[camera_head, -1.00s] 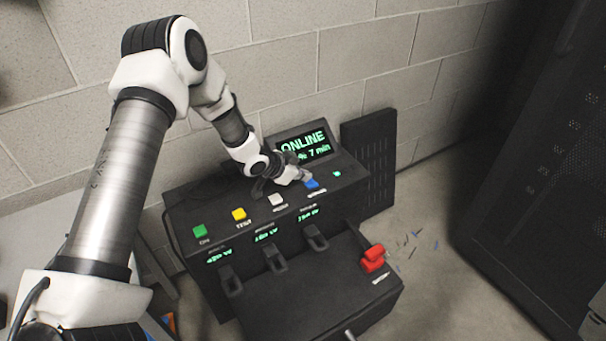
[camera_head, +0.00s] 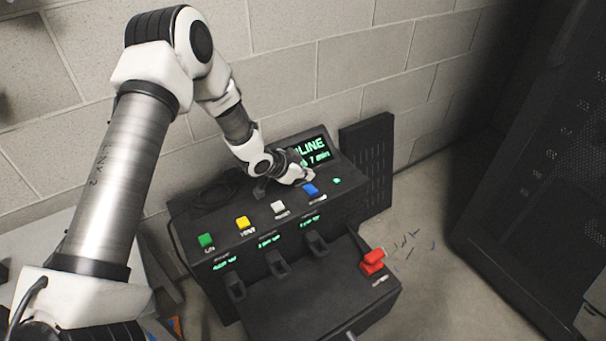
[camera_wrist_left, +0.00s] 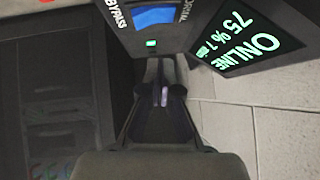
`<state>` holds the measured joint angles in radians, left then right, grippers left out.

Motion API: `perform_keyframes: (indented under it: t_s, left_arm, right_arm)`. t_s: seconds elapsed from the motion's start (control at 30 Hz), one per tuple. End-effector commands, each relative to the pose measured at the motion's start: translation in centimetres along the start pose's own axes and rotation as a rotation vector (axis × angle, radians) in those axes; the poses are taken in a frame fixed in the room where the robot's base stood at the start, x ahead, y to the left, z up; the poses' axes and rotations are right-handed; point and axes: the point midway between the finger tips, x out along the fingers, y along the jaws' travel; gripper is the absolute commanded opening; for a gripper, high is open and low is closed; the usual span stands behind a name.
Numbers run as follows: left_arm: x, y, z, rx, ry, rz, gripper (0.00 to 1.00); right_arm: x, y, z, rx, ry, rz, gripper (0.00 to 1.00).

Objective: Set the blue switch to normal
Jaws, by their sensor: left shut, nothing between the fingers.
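The blue switch (camera_head: 310,189) is at the right end of a row of coloured switches on the black console's sloped top. In the left wrist view it shows at the top edge as a blue face (camera_wrist_left: 153,17), between a BYPASS label and a partly hidden label that seems to read NORMAL. Which way it is tipped I cannot tell. My left gripper (camera_head: 308,177) is just behind the switch, near the screen. In the wrist view its fingers (camera_wrist_left: 161,95) are shut and empty, apart from the blue face. My right gripper is not in view.
Green (camera_head: 206,241), yellow (camera_head: 242,222) and white (camera_head: 278,206) switches sit left of the blue one. The screen (camera_head: 314,151) reads ONLINE, partly hidden by my arm. A red switch (camera_head: 372,261) is on the lower front. A dark rack (camera_head: 530,180) stands at right.

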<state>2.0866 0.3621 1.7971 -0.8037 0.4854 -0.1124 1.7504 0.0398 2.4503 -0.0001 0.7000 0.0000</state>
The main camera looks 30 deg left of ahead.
Motion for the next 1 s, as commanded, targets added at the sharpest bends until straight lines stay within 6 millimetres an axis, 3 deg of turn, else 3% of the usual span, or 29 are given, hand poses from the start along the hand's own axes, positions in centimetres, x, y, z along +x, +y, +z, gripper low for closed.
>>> perform_keyframes:
  t_s: [0.03,0.2,0.4,1.0]
  left_arm:
    - [-1.7,-0.5,-0.1,-0.01,0.001,-0.001,0.0]
    - [-5.9,-1.2,-0.1,-0.01,0.003,-0.001,0.0]
    - [-9.0,-1.8,0.2,-0.007,0.001,-0.001,0.0]
    - [-9.6,-1.9,0.4,-0.003,0.0,0.0,0.0]
  right_arm:
    - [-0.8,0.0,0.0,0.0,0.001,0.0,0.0]
    - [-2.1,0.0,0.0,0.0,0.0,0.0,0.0]
    - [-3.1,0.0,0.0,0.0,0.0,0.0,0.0]
    - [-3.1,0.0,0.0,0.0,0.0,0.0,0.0]
